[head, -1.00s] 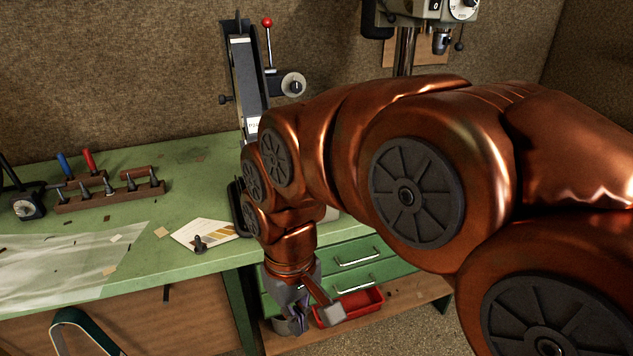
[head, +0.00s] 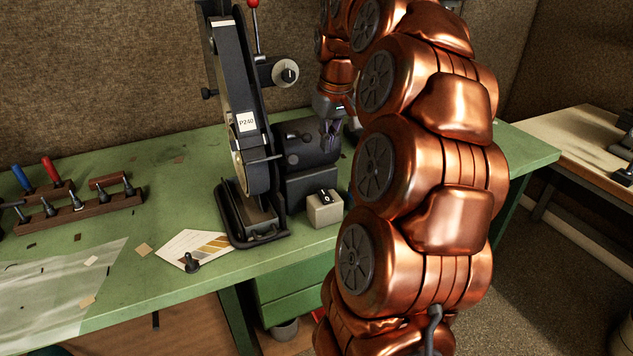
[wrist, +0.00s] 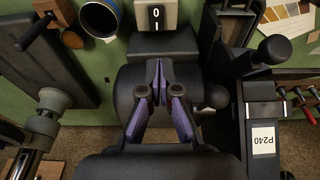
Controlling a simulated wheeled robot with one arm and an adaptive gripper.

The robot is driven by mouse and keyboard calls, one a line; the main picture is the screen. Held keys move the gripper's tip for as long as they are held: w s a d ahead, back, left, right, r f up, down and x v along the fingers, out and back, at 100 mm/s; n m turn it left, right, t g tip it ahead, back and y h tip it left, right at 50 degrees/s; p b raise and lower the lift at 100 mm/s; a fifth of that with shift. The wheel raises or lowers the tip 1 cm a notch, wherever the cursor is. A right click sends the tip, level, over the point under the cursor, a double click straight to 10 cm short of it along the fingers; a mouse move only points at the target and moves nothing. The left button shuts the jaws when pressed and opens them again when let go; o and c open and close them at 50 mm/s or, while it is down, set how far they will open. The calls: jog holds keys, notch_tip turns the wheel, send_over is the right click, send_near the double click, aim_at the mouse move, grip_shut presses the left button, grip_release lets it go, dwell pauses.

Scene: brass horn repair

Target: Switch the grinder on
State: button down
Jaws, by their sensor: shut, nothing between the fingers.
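The belt grinder (head: 241,115) stands upright on the green bench, with a P240 label on its belt and a black motor (head: 307,147) at its right. Its pale switch box (head: 325,209) sits on the bench in front of the motor, with a dark face marked 0. In the wrist view the switch box (wrist: 153,14) shows 0 and I at the top edge. I cannot tell the switch's position. My gripper (head: 330,130) points down over the motor, behind and above the switch box. In the wrist view its purple-padded fingers (wrist: 157,66) are shut and empty, apart from the switch box.
A blue-rimmed can (wrist: 100,17) stands near the switch box. A sanding card (head: 195,245) with a small black knob on it lies left of the grinder. A tool rack (head: 78,207) and a clear sheet (head: 60,275) are farther left. The bench front between card and rack is mostly clear.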

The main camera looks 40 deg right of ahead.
aim_at(322, 192)
jog(key=shift+s+d, duration=0.1)
jog(key=shift+d, duration=0.1)
jog(key=f+p, duration=0.1)
jog(key=f, duration=0.3)
jog(key=w+f+p, duration=0.1)
jog(key=f, duration=0.4)
jog(key=w+f+p, duration=0.1)
jog(key=f, duration=0.3)
jog(key=shift+w+d+f+p, duration=0.25)
jog(key=shift+d+f+p, duration=0.05)
jog(key=shift+d+p, duration=0.1)
jog(key=shift+f, duration=0.1)
